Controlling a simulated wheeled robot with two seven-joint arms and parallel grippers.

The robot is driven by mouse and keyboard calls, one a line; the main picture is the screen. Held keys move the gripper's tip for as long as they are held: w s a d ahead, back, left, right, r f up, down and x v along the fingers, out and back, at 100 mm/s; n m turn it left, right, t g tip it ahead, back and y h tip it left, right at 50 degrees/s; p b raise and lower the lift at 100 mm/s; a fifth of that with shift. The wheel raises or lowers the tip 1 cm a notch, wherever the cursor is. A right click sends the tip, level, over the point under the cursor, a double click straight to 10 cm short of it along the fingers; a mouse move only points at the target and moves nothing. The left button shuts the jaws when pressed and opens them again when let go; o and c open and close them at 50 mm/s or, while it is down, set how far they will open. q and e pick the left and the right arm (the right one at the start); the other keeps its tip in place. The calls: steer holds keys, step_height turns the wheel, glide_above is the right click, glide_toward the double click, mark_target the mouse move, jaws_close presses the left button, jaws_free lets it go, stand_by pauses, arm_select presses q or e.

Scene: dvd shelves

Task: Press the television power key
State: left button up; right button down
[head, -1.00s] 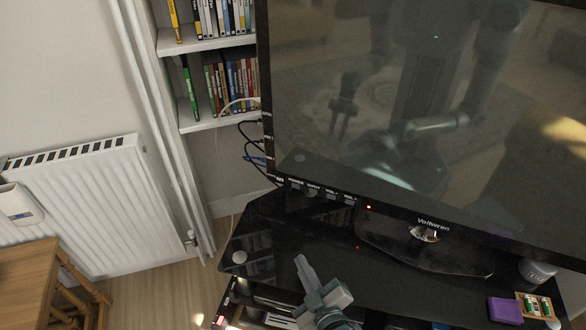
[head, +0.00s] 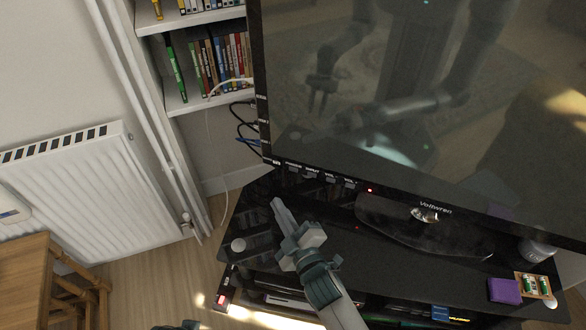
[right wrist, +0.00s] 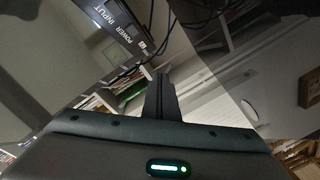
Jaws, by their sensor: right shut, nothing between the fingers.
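The television (head: 400,110) has a dark screen that shows only reflections, and a small red light glows on its lower bezel. The power key (head: 293,168) is the leftmost of a row of keys under the bezel's lower left corner. The POWER and INPUT labels show upside down in the right wrist view, with the power key (right wrist: 143,47) near them. My right gripper (head: 277,204) is shut and empty, pointing up toward the keys from below. A gap shows between its tips and the power key. My left gripper is not clearly in view.
A purple box (head: 504,290) and a battery tray (head: 533,285) sit at right. Cables (head: 243,130) hang behind the television. A radiator (head: 90,200) stands left.

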mark_target(294, 169)
steer(key=shift+w, duration=0.1)
